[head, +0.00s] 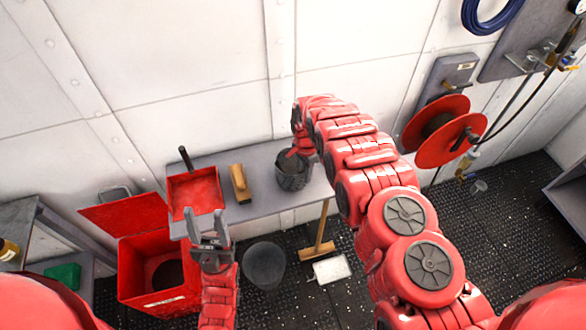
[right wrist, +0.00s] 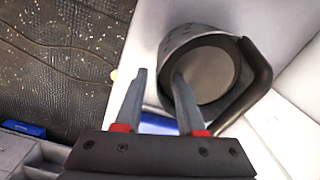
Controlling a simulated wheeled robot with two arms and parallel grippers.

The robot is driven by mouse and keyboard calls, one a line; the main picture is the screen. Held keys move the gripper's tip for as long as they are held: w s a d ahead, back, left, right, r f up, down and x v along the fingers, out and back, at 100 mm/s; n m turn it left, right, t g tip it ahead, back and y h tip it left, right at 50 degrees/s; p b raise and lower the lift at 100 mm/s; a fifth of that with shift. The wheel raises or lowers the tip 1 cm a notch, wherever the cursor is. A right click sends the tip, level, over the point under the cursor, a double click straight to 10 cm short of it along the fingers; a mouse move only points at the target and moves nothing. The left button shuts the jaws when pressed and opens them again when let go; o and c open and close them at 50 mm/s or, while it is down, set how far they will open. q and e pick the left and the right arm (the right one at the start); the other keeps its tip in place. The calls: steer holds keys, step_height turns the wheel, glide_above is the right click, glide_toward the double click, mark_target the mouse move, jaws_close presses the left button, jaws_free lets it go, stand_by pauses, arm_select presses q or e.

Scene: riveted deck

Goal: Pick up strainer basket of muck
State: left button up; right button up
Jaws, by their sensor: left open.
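The strainer basket (head: 291,182), a dark grey perforated cup, stands upright on the bench below the wall. In the right wrist view the basket (right wrist: 163,88) shows a round grey-brown fill of muck (right wrist: 208,72) and a black loop handle (right wrist: 262,75) on its right. My right gripper (right wrist: 160,74) is open at the basket, its fingertips appearing on either side of the near rim. Contact cannot be told. In the head view its fingers are hidden. My left gripper (head: 208,241) is open and empty in front of the bench, near the red dustpan.
The bench (head: 258,208) also holds a red dustpan (head: 196,193) and a wooden brush (head: 240,184). Below are an open red bin (head: 150,300), a grey bucket (head: 264,264) and a wooden-handled tool (head: 318,247). A red hose reel (head: 436,133) hangs at the right.

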jaws_close()
stand_by(1.3)
